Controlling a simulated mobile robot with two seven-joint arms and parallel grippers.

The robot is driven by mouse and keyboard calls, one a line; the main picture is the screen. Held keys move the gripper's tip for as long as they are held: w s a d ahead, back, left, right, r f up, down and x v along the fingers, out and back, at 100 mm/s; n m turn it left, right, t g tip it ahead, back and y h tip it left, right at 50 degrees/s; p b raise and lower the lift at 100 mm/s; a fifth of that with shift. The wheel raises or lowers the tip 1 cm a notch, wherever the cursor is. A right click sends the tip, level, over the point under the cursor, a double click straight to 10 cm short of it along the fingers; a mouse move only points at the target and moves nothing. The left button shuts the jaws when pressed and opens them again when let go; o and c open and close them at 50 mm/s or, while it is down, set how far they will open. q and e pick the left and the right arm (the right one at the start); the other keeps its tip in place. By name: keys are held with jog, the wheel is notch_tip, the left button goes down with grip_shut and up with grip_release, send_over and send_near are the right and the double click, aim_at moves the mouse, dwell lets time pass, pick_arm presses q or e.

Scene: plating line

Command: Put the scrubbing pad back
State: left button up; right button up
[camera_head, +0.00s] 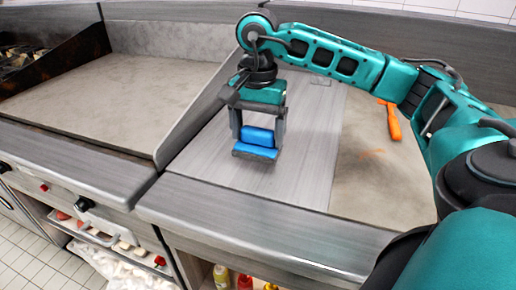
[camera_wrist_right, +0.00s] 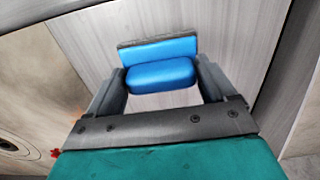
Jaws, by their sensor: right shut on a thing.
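The scrubbing pad (camera_head: 256,143) has a blue grip and a thin grey pad beneath it. It is between the two fingers of my right gripper (camera_head: 257,138), over the grey board left of centre. In the right wrist view, the blue pad (camera_wrist_right: 160,74) lies between the fingertips of my right gripper (camera_wrist_right: 165,88), which is shut on it. I cannot tell whether the pad touches the board or is a little above it. My left gripper is in neither view.
The grey board (camera_head: 305,150) is otherwise bare. An orange-handled tool (camera_head: 393,122) lies on the flat top to the right. A raised divider (camera_head: 205,115) separates the board from the griddle (camera_head: 130,95) at left. Bottles (camera_head: 222,277) stand on a shelf below the counter.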

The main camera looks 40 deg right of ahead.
aim_at(258, 144)
jog(key=shift+f, duration=2)
jog(key=shift+f+b, duration=0.2)
jog(key=shift+b, duration=0.15)
jog(key=o, duration=0.9)
jog(key=shift+r, duration=0.1)
